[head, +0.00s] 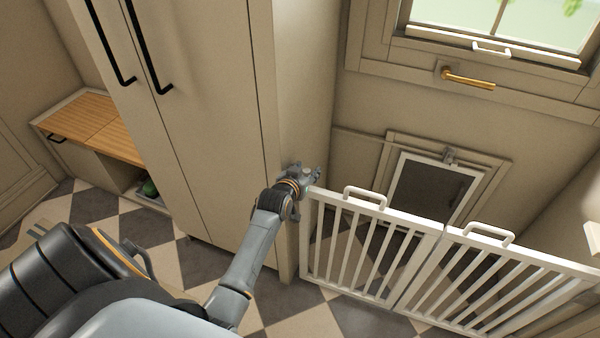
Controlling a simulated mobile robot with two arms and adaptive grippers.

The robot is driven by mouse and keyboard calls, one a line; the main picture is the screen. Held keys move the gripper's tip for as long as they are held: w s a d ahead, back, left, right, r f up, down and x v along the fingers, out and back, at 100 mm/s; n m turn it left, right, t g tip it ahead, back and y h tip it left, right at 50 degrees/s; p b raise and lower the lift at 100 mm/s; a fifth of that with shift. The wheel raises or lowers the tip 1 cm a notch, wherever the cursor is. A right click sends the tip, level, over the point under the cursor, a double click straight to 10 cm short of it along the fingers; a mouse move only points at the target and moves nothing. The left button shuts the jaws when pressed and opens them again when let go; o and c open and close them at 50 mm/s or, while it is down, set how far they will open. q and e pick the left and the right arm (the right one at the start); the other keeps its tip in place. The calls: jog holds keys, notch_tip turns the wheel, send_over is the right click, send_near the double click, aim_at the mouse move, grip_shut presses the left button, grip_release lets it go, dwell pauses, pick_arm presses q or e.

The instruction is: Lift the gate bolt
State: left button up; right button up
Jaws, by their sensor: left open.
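The white gate (372,204) has two slatted panels, each with a loop handle on its top rail. They meet near the middle in the head view. I cannot clearly make out a bolt on the gate; one may be hidden or too small to tell. My left gripper (314,176) is open at the gate's far left upper corner, beside the tall cabinet's side. Its fingers are small in view, and I cannot tell whether they touch the gate. My right gripper is not in view.
The tall beige cabinet (205,110) with black handles stands close left of the gripper. Behind the gate is a framed pet door (430,190) with a small latch (451,156). A window with a brass handle (468,80) is above. The checkered floor in front is clear.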

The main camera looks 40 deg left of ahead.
pick_arm(q)
jog(key=v, duration=1.1)
jog(key=shift+s+r, duration=0.15)
jog(key=shift+s, duration=0.05)
jog(key=shift+d, duration=0.1)
jog(key=s+d+f+m+g+h, duration=0.1)
jog(key=s+d+f+g, duration=0.2)
jog(key=f, duration=0.7)
jog(key=s+d+f+m+g+h, duration=0.1)
jog(key=s+d+f, duration=0.3)
jog(key=f, duration=0.7)
jog(key=s+d+f+g+h, duration=0.1)
jog(key=s+d+f+g, duration=0.2)
jog(key=f, duration=0.7)
jog(key=s+f+m+g, duration=0.1)
jog(key=s+f, duration=0.4)
jog(key=s, duration=0.5)
jog(key=s+d+f+m+g, duration=0.1)
jog(key=s+f+g, duration=0.1)
jog(key=s+f, duration=0.4)
jog(key=s+f+m+g, duration=0.1)
jog(key=s+f, duration=0.4)
jog(key=s, duration=1.1)
jog(key=shift+d+f+g, duration=0.3)
jog(key=shift+f+g, duration=0.1)
jog(key=shift+g, duration=0.2)
